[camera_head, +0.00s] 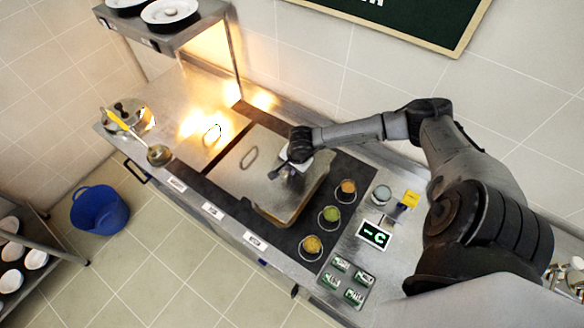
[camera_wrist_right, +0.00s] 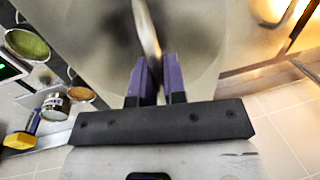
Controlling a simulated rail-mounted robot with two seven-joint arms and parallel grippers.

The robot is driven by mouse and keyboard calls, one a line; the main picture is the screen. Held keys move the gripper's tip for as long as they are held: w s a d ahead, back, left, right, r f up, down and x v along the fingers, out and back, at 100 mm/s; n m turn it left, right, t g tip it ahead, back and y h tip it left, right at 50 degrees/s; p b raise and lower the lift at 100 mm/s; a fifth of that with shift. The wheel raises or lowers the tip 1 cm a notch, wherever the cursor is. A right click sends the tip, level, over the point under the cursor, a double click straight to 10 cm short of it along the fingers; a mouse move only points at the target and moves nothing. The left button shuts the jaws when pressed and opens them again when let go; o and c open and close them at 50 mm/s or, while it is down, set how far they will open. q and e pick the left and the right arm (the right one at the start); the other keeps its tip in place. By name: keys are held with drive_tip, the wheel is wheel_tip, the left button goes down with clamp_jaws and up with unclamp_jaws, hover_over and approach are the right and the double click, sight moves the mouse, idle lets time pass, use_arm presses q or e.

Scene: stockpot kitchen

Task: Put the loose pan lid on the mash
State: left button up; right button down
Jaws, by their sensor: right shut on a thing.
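My right gripper (camera_head: 290,172) is over the rightmost pan well of the counter. It is shut on the handle (camera_wrist_right: 147,35) of a grey metal pan lid (camera_head: 270,197), with its purple fingers on either side of the handle in the right wrist view (camera_wrist_right: 155,85). The lid covers or hangs just over the rightmost well, and a brownish side shows along its right edge. I cannot tell whether it rests on the pan or is slightly raised. The mash is not visible. My left gripper is not in view.
Another lid handle (camera_head: 249,157) lies left of the gripper, and one more (camera_head: 212,134) sits under the glowing heat lamp. Cups of green (camera_head: 331,214) and orange (camera_head: 312,244) food stand right of the lid.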

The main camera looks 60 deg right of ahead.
sight(292, 178)
drive_tip(key=shift+f+b, duration=1.1)
drive_tip(key=shift+f, duration=0.85)
drive_tip(key=shift+f+b, duration=0.95)
drive_tip(key=shift+f, duration=0.05)
drive_tip(key=shift+f, duration=0.1)
drive_tip(key=shift+f+b, duration=0.1)
drive_tip(key=shift+b, duration=0.4)
drive_tip(key=shift+f+b, duration=0.4)
drive_tip(key=shift+b, duration=0.1)
